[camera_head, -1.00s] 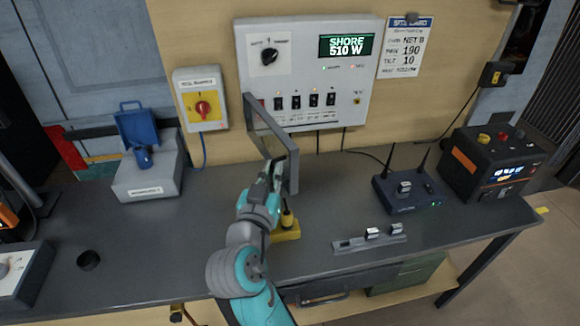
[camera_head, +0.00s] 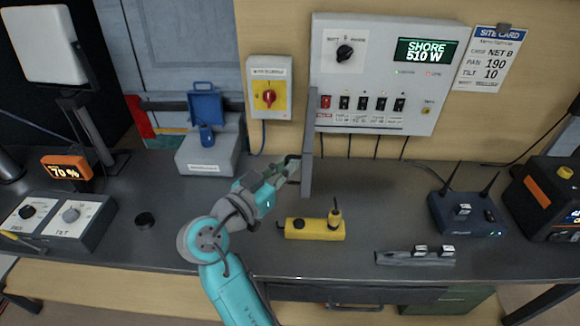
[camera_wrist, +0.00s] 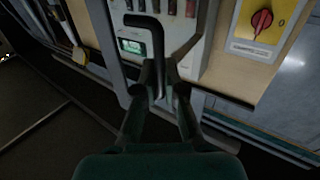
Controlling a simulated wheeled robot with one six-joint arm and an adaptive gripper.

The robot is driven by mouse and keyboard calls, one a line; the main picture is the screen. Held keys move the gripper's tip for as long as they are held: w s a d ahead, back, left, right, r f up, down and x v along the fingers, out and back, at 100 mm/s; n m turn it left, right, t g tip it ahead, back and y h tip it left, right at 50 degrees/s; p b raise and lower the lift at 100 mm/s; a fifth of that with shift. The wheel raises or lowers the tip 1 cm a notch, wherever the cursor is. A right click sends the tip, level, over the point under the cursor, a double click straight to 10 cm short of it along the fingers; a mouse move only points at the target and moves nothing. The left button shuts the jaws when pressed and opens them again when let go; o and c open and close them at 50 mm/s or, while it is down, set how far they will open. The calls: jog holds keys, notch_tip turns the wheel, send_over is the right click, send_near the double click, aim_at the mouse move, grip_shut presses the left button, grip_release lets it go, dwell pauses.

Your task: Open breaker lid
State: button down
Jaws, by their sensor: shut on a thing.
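The breaker lid (camera_head: 308,150) is a grey frame standing out from the lower left of the white power panel (camera_head: 329,62), seen nearly edge-on in the head view. It is swung open, leaving the row of breaker switches (camera_head: 362,103) uncovered. My gripper (camera_head: 286,172) comes from the lower left and is shut on the lid's dark handle. In the wrist view, the bent black handle (camera_wrist: 156,38) runs down between the fingertips of my gripper (camera_wrist: 160,88). The lid's far face is hidden.
A yellow switch box with a red knob (camera_head: 268,97) is on the wall just left of the panel. A grey box with a raised blue cover (camera_head: 207,155) stands left of my gripper. A yellow block (camera_head: 315,229) sits below the lid. A router (camera_head: 466,214) stands right.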

jog(key=shift+f, duration=0.1)
jog(key=c, duration=1.2)
grip_release()
jog(key=shift+d, duration=0.1)
jog(key=shift+c, duration=0.2)
jog(key=v, duration=1.2)
jog(key=shift+w, duration=0.1)
